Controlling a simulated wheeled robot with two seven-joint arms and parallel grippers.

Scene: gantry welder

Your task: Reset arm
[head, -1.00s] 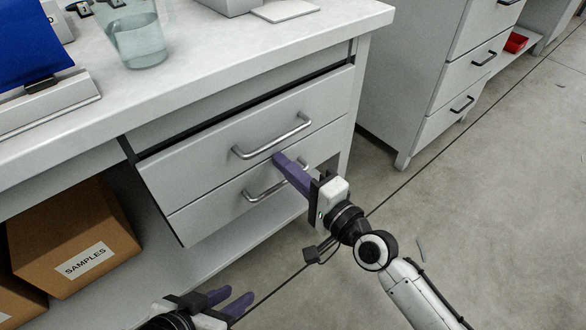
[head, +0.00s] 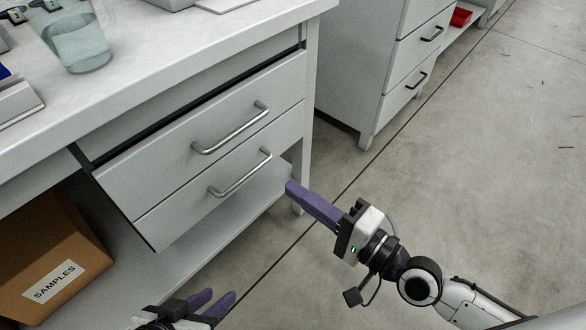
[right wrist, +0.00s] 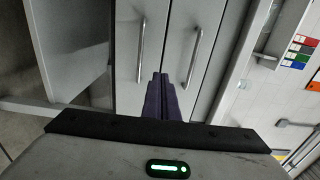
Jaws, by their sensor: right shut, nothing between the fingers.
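My right gripper (head: 292,188) is shut and empty, its purple fingers together, in the middle of the head view. It is apart from the drawers, in front and to the right of the lower drawer handle (head: 240,173). In the right wrist view its fingers (right wrist: 162,97) lie side by side, with the two drawer handles beyond them. My left gripper (head: 218,299) is at the bottom edge of the head view, its two purple fingers spread apart with nothing seen between them.
The bench has an upper drawer (head: 190,115) and a lower drawer (head: 225,165). A cardboard box (head: 40,250) marked SAMPLES sits on the shelf below. A glass beaker (head: 78,40) stands on the benchtop. The floor (head: 480,170) to the right is clear.

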